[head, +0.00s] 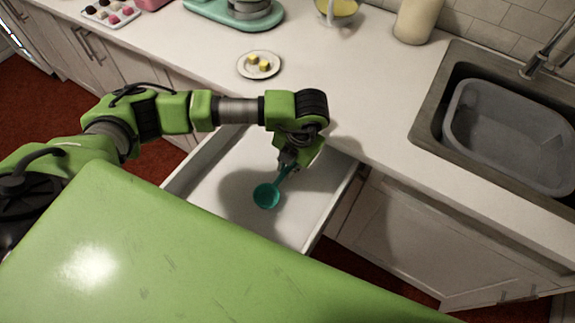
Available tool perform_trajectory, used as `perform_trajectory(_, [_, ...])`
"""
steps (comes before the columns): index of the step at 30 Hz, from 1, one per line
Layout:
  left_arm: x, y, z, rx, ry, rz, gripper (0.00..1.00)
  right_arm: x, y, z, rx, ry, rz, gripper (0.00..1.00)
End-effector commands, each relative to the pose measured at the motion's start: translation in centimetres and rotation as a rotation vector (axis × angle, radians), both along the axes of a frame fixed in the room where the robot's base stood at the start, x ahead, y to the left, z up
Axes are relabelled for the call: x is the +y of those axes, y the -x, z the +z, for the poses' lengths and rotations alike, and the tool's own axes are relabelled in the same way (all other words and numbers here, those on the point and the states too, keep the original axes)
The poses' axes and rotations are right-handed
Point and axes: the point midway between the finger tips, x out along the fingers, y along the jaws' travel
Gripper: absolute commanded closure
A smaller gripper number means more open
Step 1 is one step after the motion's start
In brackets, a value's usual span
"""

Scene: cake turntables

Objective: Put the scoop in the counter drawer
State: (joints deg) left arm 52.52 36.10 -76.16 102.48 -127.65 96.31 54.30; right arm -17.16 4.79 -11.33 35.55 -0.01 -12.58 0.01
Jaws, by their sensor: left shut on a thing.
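The teal scoop (267,196) is in the head view, over the open counter drawer (222,185). Its round bowl points down and left, and its handle runs up to my left gripper (287,163). My left gripper is shut on the handle end, with the fingertips partly hidden by the wrist. The drawer is white, pulled out below the counter edge, and its visible floor looks empty. I cannot tell whether the scoop touches the drawer floor. My right gripper is not in view.
A plate with yellow pieces (259,65) sits on the white counter (370,100) behind my arm. A sink with a grey tub (510,130) is at the right. A teal mixer (235,12) and a beige canister (417,20) stand at the back.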

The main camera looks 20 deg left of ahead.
Motion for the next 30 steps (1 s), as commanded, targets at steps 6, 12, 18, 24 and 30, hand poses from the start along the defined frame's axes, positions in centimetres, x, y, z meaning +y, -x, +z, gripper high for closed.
perform_trajectory(6, [0.0,0.0,-0.3,0.0,0.0,0.001,0.7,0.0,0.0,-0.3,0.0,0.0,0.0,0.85])
perform_trajectory(12, [0.0,0.0,-0.3,0.0,0.0,0.0,0.7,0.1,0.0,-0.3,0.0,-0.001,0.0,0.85])
perform_trajectory(18, [-0.1,0.0,0.4,-0.001,0.001,0.0,0.7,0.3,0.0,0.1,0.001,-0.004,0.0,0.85])
perform_trajectory(24, [-0.8,0.0,3.7,-0.005,0.003,-0.002,0.7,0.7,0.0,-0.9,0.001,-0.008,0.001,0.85])
perform_trajectory(30, [-1.7,0.2,8.0,-0.005,0.003,-0.002,0.7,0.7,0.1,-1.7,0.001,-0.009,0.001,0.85])
